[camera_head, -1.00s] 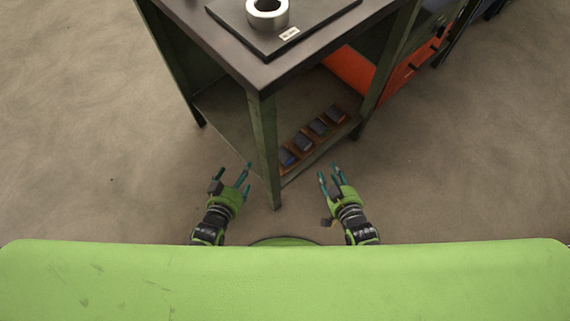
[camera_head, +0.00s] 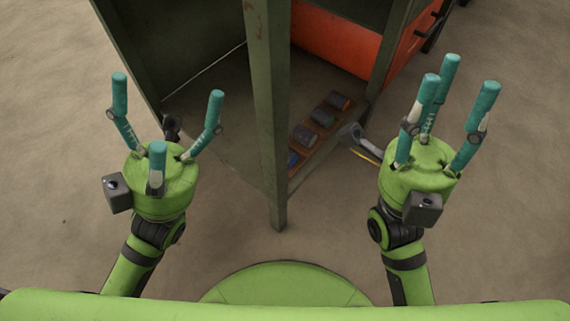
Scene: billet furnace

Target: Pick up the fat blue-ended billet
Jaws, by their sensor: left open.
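The billets lie in a row in a brown rack (camera_head: 334,130) on the lower shelf of a dark green bench. The nearest one, the blue-ended billet (camera_head: 292,159), shows a blue end and is partly hidden by the bench's front leg. The others (camera_head: 322,117) look dark grey; I cannot compare their thickness well. My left gripper (camera_head: 164,112) is open and empty, its fingers spread, left of the front leg. My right gripper (camera_head: 450,98) is open and empty, right of the rack. Neither touches a billet.
The bench's front leg (camera_head: 267,110) stands upright between my grippers, beside the rack's near end. A red-orange cabinet (camera_head: 338,45) stands behind. A grey part with a yellow line (camera_head: 368,142) shows beside my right gripper. Open floor lies on both sides.

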